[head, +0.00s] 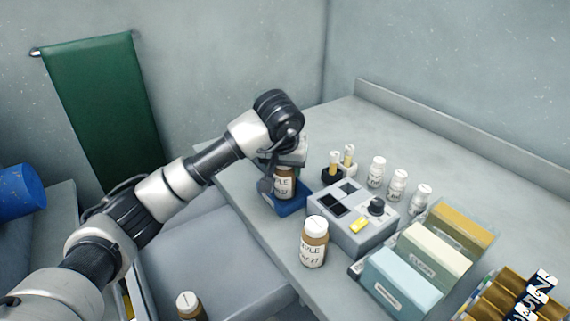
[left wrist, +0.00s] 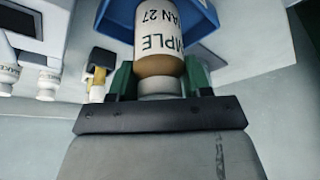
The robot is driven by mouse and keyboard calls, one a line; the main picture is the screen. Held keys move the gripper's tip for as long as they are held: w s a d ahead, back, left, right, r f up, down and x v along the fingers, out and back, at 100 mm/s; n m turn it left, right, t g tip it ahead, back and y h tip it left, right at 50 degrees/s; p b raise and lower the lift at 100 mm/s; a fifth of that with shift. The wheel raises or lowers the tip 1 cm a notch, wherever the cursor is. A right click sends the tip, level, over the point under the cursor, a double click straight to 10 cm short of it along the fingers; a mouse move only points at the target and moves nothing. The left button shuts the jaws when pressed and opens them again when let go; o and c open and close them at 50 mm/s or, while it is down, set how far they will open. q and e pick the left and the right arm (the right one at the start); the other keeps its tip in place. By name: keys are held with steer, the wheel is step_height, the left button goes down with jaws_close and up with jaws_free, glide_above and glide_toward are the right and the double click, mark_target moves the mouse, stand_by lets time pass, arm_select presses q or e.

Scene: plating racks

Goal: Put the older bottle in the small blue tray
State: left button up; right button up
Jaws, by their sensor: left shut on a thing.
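My left gripper (head: 286,158) is shut on the cap end of a brown bottle (head: 284,184) with a white label. The held bottle is upright at the small blue tray (head: 293,203); its base is hidden, so I cannot tell whether it touches the tray floor. In the left wrist view the held bottle (left wrist: 158,40) lies between the green fingers (left wrist: 160,85), its label reading like "SAMPLE JAN 27", with the blue tray (left wrist: 115,15) around its far end. A similar brown bottle (head: 313,243) with a white cap stands on the counter in front. My right gripper is not in view.
A grey device (head: 352,215) with a knob stands right of the tray. Several small white vials (head: 398,185) stand behind it. Blue, cream and yellow boxes (head: 432,250) are at the right. Another white-capped bottle (head: 188,304) is at the lower left. The back counter is clear.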

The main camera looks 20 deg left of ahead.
arm_select(q)
steer(key=shift+f, duration=0.2)
steer(key=o, duration=0.9)
steer(key=shift+r, duration=0.1)
steer(key=shift+r, duration=0.25)
steer(key=v, duration=1.1)
steer(key=shift+s+r, duration=0.15)
steer(key=shift+r, duration=0.25)
